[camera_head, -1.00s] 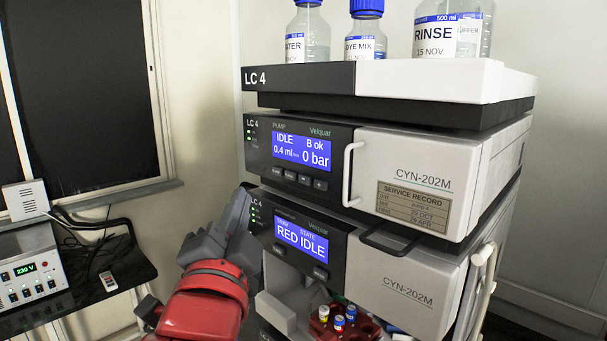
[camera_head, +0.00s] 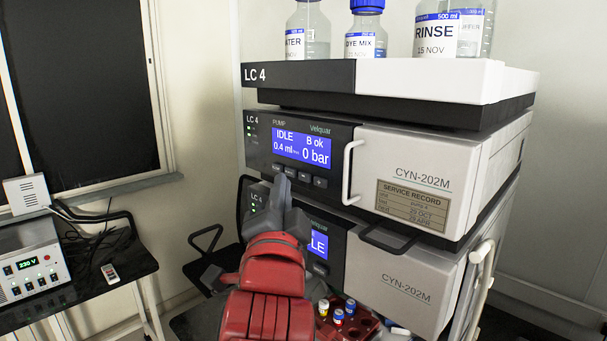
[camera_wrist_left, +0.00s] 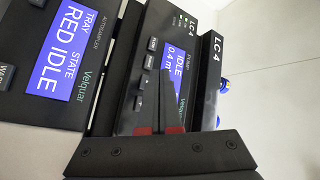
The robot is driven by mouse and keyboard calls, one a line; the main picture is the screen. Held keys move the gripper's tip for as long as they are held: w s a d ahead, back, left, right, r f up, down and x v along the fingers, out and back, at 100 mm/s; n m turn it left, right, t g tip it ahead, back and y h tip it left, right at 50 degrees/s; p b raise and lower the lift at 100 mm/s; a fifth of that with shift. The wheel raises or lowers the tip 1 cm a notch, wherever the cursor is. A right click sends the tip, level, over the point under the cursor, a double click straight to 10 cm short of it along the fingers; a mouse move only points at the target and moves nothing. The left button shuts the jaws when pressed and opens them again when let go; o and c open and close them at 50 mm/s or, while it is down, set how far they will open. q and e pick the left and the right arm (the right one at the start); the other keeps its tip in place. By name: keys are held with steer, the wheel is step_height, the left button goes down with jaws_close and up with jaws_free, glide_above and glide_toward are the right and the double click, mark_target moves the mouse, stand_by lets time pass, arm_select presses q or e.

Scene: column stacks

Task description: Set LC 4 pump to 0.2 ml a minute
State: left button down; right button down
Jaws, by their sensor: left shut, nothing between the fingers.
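The LC 4 pump (camera_head: 340,150) is the upper module of the stack. Its blue display (camera_head: 302,149) reads IDLE, 0.4 ml, B ok and 0 bar. A row of small dark keys (camera_head: 304,179) runs under the display. My left gripper (camera_head: 281,180) is shut and empty, its tip pointing up at the left part of that key row. In the left wrist view the fingers (camera_wrist_left: 160,75) reach over the pump panel and partly cover the display (camera_wrist_left: 172,60). Whether the tip touches a key, I cannot tell. My right gripper is not in view.
The autosampler below has a display (camera_wrist_left: 62,58) reading TRAY STATE RED IDLE and, underneath, a red vial tray (camera_head: 362,324). A light handle (camera_head: 348,172) stands out right of the pump display. Bottles (camera_head: 367,35) stand on top. A power unit (camera_head: 30,270) is at left.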

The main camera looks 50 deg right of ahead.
mark_target(297, 168)
arm_select(q)
steer(key=shift+d, duration=0.75)
steer(key=shift+d, duration=0.15)
stand_by(1.4)
steer(key=shift+s+d, duration=0.15)
steer(key=shift+d, duration=0.15)
steer(key=shift+d+p, duration=0.3)
steer(key=shift+d, duration=0.1)
stand_by(0.8)
steer(key=shift+a, duration=0.85)
steer(key=shift+a, duration=0.1)
steer(key=a, duration=0.4)
steer(key=shift+w+a+b, duration=0.3)
steer(key=shift+w+a, duration=0.05)
steer(key=shift+a, duration=0.05)
